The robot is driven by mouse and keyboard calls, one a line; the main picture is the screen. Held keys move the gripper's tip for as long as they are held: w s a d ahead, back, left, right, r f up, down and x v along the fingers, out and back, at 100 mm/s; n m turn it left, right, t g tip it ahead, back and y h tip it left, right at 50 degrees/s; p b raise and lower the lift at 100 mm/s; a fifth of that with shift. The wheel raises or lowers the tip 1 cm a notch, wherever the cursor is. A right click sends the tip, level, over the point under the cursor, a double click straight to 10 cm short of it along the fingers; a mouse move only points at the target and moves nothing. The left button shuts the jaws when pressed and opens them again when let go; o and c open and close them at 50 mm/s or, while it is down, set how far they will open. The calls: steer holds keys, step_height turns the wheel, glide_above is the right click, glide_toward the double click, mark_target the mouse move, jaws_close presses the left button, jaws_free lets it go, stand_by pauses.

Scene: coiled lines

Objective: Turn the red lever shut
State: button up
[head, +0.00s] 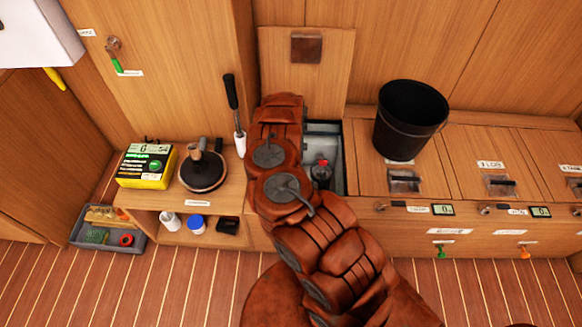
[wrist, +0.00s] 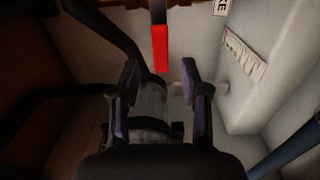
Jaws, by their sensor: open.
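The red lever (wrist: 160,48) shows in the wrist view as a bright red grip on a dark stem from the top edge. Its red end lies just beyond my fingertips, near the line between them. My gripper (wrist: 160,78) is open, one finger each side, with nothing held. A grey cylindrical fitting (wrist: 151,103) sits behind and below the fingers. In the head view my arm reaches into an open locker (head: 338,162) and hides the gripper. A small red part (head: 323,162) tops a dark fitting there; I cannot tell if it is the lever.
Pale locker walls with a label (wrist: 243,55) stand close on the right in the wrist view; a dark hose (wrist: 110,38) curves at left. A black bucket (head: 410,118) stands on the bench right of the opening. The raised lid (head: 330,75) leans behind it.

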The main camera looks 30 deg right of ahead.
step_height(320, 180, up, 8)
stand_by(0.5)
steer(key=shift+r, duration=0.1)
stand_by(0.4)
